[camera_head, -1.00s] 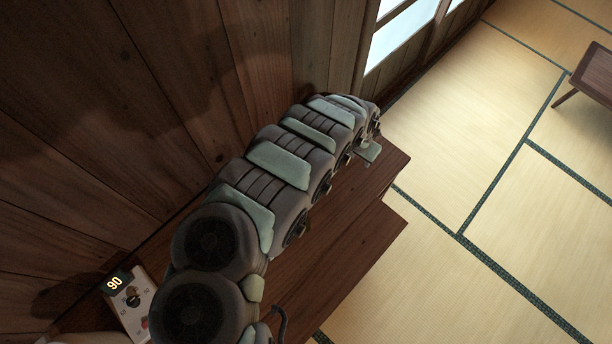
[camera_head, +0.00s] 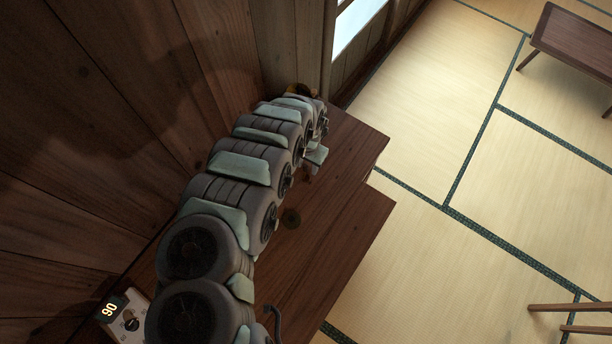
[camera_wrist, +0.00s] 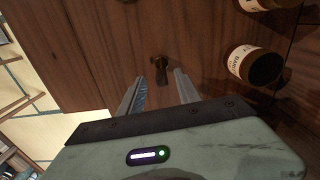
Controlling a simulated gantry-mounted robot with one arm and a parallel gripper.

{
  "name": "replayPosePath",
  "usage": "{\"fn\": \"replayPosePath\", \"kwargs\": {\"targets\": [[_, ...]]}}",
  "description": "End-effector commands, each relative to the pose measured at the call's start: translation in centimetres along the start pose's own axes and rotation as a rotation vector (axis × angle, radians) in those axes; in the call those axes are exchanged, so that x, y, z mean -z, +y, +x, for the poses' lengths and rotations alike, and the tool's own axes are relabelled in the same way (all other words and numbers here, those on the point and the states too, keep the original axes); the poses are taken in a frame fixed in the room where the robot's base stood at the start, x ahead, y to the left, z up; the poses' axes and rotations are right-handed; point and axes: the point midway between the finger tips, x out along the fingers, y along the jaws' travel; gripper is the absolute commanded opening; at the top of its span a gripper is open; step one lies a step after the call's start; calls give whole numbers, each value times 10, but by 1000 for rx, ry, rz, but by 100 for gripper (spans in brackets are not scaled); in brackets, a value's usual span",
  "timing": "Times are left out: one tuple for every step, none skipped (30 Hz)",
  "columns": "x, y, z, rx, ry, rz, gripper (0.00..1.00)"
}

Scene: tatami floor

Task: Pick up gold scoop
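A small dark gold-brown piece, which looks like the scoop (camera_wrist: 160,66), lies on the wooden surface in the camera_wrist view. It shows just beyond and between my fingertips. My gripper (camera_wrist: 158,82) is open there, with its two grey fingers apart on either side and nothing visibly held. I cannot tell how high the fingers are above the wood. In the camera_head view my arm covers much of the shelf, and the scoop cannot be made out for certain.
Two brown labelled jars, one nearer (camera_wrist: 255,64) and one at the top edge (camera_wrist: 264,4), lie right of my gripper. A dial box (camera_head: 126,318) stands at the shelf's near end. The stepped wooden shelf (camera_head: 345,205) adjoins a plank wall. A low table (camera_head: 575,40) stands on tatami.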

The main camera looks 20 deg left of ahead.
Motion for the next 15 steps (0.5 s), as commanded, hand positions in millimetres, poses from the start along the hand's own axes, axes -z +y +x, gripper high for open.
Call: {"fn": "replayPosePath", "kwargs": {"targets": [[-1, 2, 6, -5, -1, -1, 40], [-2, 2, 9, -5, -2, -1, 40], [-2, 0, 13, -4, -3, -1, 40], [-2, 0, 16, -5, -3, -2, 40], [-2, -1, 18, -5, -3, -2, 40], [-2, -2, 22, -5, -2, -3, 40], [-3, -2, 25, -5, -2, -3, 40], [-2, -2, 28, -4, -2, -1, 40], [-1, -1, 32, -4, 0, 1, 40], [-1, -1, 34, -4, 1, 1, 40], [0, -2, 37, -4, 2, 1, 40], [-1, -2, 40, -3, 2, 0, 40], [-1, -2, 42, -3, 0, 0, 40], [-2, -2, 43, -3, -1, -1, 40], [-2, -3, 45, -3, -2, -1, 40]]}}
